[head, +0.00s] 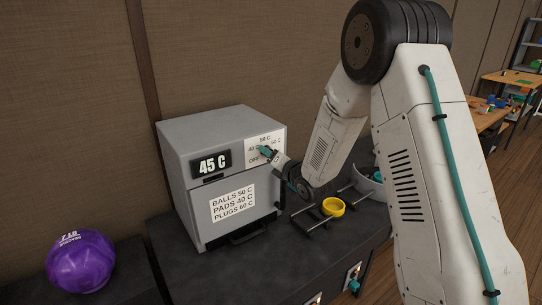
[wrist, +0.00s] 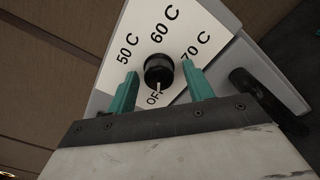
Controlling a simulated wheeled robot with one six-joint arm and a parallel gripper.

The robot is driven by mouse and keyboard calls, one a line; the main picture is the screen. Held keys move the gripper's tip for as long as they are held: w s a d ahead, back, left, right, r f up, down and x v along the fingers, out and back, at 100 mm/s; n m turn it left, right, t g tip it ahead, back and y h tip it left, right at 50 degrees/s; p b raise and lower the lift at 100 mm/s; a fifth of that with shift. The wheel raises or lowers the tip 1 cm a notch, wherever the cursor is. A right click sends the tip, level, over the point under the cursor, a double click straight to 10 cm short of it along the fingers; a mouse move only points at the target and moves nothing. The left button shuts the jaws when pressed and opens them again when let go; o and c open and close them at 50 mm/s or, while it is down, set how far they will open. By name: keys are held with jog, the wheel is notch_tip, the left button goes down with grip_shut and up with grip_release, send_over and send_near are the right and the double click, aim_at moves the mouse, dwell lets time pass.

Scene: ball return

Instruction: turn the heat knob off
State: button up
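The heat knob (wrist: 158,69) is round and black, on a white dial plate (wrist: 185,30) marked OFF and with temperatures; a pale pointer line on it points toward OFF. The plate sits at the upper right front of a grey oven-like box (head: 190,215) in the head view, whose display (head: 211,163) reads 45 C. My gripper (wrist: 160,68) has teal fingers on either side of the knob, with a visible gap on each side. It is open and empty. In the head view my gripper (head: 268,153) covers the knob.
A purple ball (head: 80,261) sits at the left. A yellow ring (head: 333,207) lies on a rack right of the box. A dark handle (head: 247,233) juts from the box's lower front. Teal knobs (head: 354,285) are on the counter front.

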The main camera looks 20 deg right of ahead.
jog(key=shift+s, duration=0.1)
jog(key=v, duration=0.7)
jog(key=shift+s, duration=0.25)
jog(key=shift+d, duration=0.1)
